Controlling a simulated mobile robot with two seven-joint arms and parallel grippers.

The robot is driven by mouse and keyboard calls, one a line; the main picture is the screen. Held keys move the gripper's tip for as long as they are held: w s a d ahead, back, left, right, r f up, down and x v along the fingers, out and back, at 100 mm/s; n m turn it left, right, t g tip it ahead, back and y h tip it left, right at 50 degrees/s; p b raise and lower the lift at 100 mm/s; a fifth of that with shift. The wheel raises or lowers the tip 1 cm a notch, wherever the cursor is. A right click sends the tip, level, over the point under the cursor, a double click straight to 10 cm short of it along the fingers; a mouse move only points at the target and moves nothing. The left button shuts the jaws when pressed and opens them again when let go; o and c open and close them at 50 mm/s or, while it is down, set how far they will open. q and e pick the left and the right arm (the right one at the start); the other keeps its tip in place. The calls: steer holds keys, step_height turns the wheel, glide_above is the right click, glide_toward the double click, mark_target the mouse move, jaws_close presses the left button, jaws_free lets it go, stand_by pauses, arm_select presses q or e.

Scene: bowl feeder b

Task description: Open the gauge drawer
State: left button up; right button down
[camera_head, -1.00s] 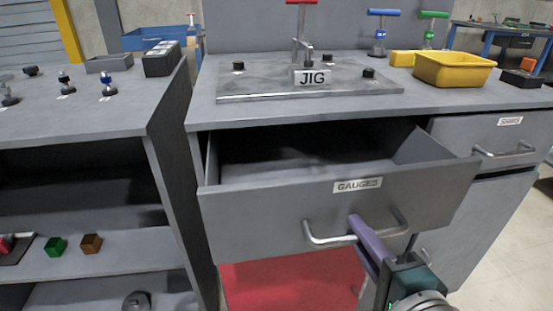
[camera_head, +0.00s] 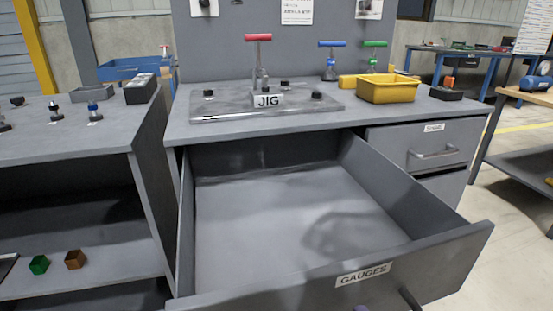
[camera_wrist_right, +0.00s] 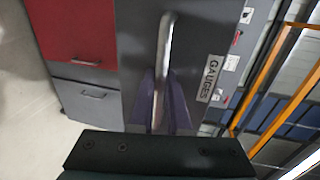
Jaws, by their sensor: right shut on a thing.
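The grey gauge drawer (camera_head: 440,262), labelled GAUGES, is pulled far out of the workbench, and its inside shows empty apart from shadows. In the head view only a part of its handle (camera_head: 410,298) shows at the bottom edge. In the right wrist view the drawer handle (camera_wrist_right: 166,45) is a silver bar. My right gripper (camera_wrist_right: 161,100) has its purple fingers on both sides of this bar and is shut on it. In the head view just a purple tip of it shows at the bottom edge. My left gripper is not in view.
On the bench stand a jig plate (camera_head: 225,106) with a red T-handle (camera_head: 258,38), a yellow bin (camera_head: 388,90), and blue and green T-handled tools. A closed drawer (camera_head: 415,150) is at the right. An open shelf unit (camera_head: 75,150) stands at the left.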

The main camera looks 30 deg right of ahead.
steer(key=c, duration=0.9)
jaws_free()
steer(key=v, duration=1)
